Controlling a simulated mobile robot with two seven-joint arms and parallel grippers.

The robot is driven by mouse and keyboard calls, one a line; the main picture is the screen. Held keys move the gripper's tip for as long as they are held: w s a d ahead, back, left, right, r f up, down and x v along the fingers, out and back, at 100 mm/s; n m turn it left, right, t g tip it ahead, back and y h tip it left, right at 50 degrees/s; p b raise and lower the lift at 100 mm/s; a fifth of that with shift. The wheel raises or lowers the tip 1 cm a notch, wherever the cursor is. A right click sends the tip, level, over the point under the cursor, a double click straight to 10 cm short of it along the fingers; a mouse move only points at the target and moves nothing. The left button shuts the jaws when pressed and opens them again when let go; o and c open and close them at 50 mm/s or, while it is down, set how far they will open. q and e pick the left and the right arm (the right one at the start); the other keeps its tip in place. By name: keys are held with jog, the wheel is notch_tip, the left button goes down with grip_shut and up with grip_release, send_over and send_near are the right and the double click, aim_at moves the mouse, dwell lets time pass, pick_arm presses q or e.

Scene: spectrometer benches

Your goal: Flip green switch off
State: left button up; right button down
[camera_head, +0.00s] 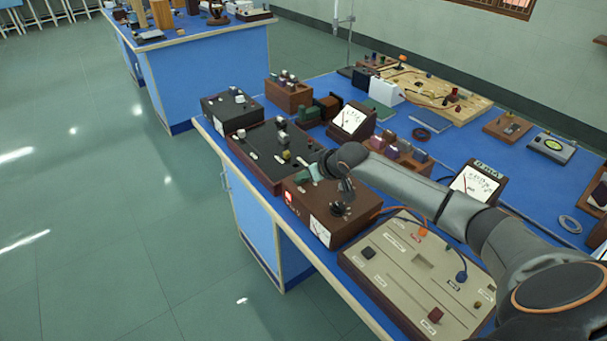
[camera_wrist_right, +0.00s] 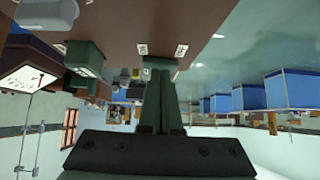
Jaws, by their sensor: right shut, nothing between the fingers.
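My right gripper (camera_head: 304,174) reaches over the left part of a brown instrument box (camera_head: 327,208) near the bench's front edge. Its dark green fingers are shut together and empty. In the wrist view the fingertips (camera_wrist_right: 160,66) are close to a brown surface with small white labels (camera_wrist_right: 180,50); I cannot tell whether they touch it. I cannot make out a green switch; the fingers may hide it. The box has a small red part (camera_head: 289,197), a dark knob and a white meter face (camera_head: 320,231). My left gripper is not in view.
A dark-topped panel box (camera_head: 262,160) stands just left of the brown box, and a beige panel (camera_head: 395,275) to its right. A meter (camera_head: 352,119) and other instruments crowd the blue bench behind. Open floor lies to the left.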

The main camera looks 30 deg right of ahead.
jog(key=shift+s+d+f, duration=0.15)
jog(key=shift+d+f, duration=0.2)
jog(key=shift+d, duration=0.1)
jog(key=shift+r+p, duration=0.3)
jog(key=shift+p, duration=0.05)
jog(key=r+p, duration=0.1)
jog(key=r, duration=0.2)
jog(key=shift+w+d+r+p, duration=0.2)
jog(key=shift+w+r+p, duration=0.05)
jog(key=shift+w+p, duration=0.1)
jog(key=v, duration=1)
jog(key=shift+d+r+b, duration=0.2)
jog(key=shift+r+b, duration=0.15)
